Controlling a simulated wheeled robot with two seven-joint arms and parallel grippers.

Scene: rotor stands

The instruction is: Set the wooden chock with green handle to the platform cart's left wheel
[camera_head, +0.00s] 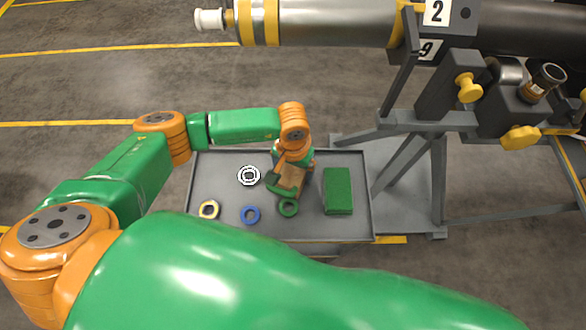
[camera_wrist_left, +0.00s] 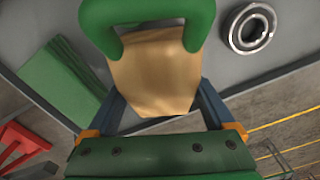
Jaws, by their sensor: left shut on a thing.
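My left gripper (camera_head: 289,168) points down over the grey tray (camera_head: 225,165) and is shut on the wooden chock (camera_head: 293,178). The chock's green handle (camera_head: 279,190) shows at the near side of the gripper. In the left wrist view the tan chock (camera_wrist_left: 155,75) sits between the two fingers (camera_wrist_left: 160,108), with its curved green handle (camera_wrist_left: 147,22) at the top. I cannot tell whether the chock touches the tray. I cannot make out a platform cart's wheel in either view. My right gripper is not in view.
Floor on the left is open.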

